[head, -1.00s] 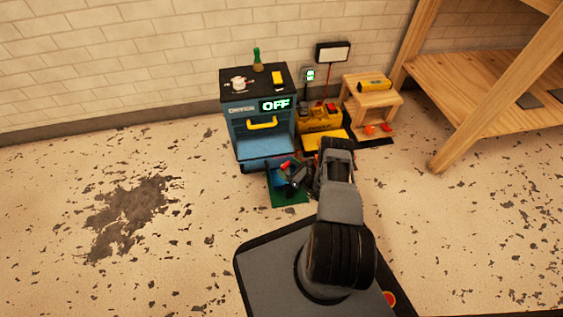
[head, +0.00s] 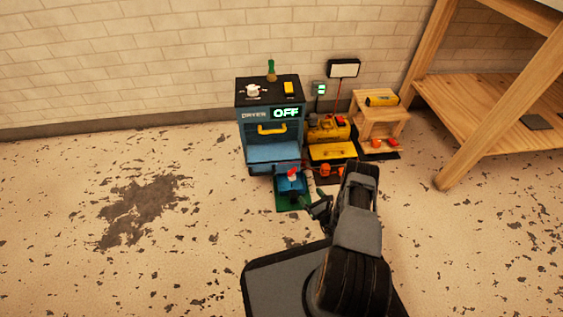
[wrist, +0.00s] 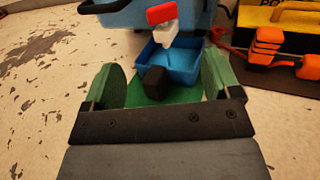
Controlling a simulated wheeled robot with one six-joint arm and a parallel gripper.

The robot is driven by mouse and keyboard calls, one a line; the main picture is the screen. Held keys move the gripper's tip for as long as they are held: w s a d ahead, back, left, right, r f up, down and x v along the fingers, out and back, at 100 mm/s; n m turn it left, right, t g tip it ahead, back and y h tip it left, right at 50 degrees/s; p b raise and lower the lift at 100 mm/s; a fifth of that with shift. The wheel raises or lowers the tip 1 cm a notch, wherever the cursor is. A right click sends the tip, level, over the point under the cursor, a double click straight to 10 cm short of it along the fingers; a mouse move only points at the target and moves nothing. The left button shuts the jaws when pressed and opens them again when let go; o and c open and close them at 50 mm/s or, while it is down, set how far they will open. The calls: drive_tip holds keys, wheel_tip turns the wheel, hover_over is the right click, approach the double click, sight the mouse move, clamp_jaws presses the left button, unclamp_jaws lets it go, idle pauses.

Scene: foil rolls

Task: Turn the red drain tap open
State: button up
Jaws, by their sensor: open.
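The red drain tap (head: 292,172) is at the front foot of the blue dryer (head: 268,135). In the wrist view the red tap handle (wrist: 160,14) tops a white body (wrist: 162,38), above a blue tray (wrist: 185,72). My gripper (wrist: 163,78) is open and empty, its green finger pads apart and low in the picture. The tap lies beyond the fingertips, between their lines and untouched. In the head view my gripper (head: 316,207) is to the right of and nearer than the blue tray (head: 290,188).
The blue tray stands on a green mat (head: 283,205) and has a black block (wrist: 155,80) at its near side. A yellow case (head: 330,150) and orange items (wrist: 268,45) lie to the right. A wooden stool (head: 378,115) stands further right. The floor to the left is clear.

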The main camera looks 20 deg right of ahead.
drive_tip(key=w+a+r+n+g+y+p, duration=0.1)
drive_tip(key=w+a+r+n+g+y, duration=0.2)
drive_tip(key=r, duration=0.4)
drive_tip(key=w+a+r+n+g+y+p, duration=0.1)
drive_tip(key=w+a+r+n+y, duration=0.1)
drive_tip(key=a+r+n+y, duration=0.45)
drive_tip(key=s+a+r+n+g+p, duration=0.1)
drive_tip(key=r+n+g, duration=0.3)
drive_tip(key=r, duration=0.4)
drive_tip(key=s+a+r+n+g+p, duration=0.1)
drive_tip(key=a+r+n+g, duration=0.3)
drive_tip(key=r, duration=0.5)
drive_tip(key=shift+s+r+g+y, duration=0.15)
drive_tip(key=shift+s+g+y, duration=0.3)
drive_tip(key=shift+s+g, duration=0.4)
drive_tip(key=shift+w, duration=0.1)
drive_tip(key=shift+c, duration=0.4)
